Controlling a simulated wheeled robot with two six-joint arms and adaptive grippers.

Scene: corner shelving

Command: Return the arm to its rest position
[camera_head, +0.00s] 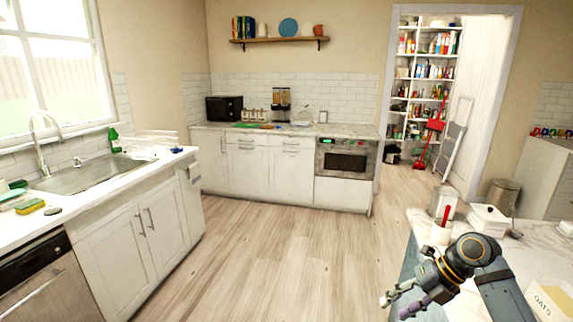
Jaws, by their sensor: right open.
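My right arm comes in at the lower right, bent at a dark grey joint with an orange ring. Its gripper (393,306) hangs in front of the near left edge of the marble-topped counter (408,234). The gripper is open, and I see nothing between its fingers. Small red and purple parts show along it; I cannot tell whether they belong to it. My left gripper is not in view.
A white cup (441,233) with a red item, a metal canister (442,204), a white box (488,220) and an oats box (548,300) stand around my right arm on the counter. The wooden floor (285,260) to the left is clear.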

